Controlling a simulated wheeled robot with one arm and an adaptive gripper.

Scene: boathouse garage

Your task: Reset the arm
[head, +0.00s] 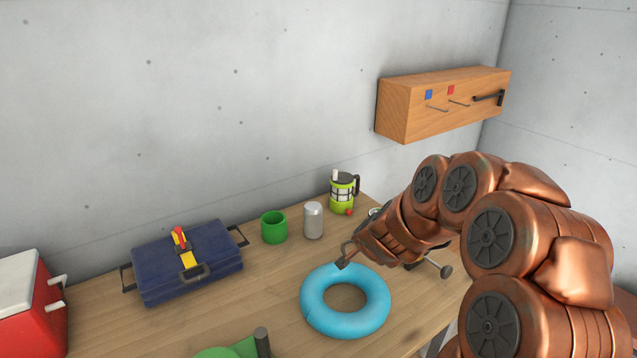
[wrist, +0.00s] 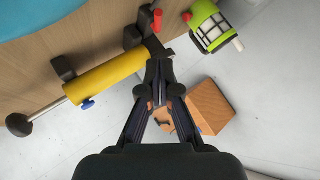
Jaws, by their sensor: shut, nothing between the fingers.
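My gripper (wrist: 160,68) shows in the wrist view with its two dark fingers meeting at the tips. It is shut and empty. In the wrist view, the tips appear beside the end of a yellow cylinder (wrist: 104,76) with black brackets and a knobbed rod; I cannot tell whether they touch it. In the head view, my copper-coloured arm bends over the right end of the wooden worktop (head: 255,295). The arm hides most of the yellow cylinder there, and I cannot make out the fingertips.
A wooden wall cabinet (head: 396,108) hangs above, behind the arm. Open air lies left of the arm.

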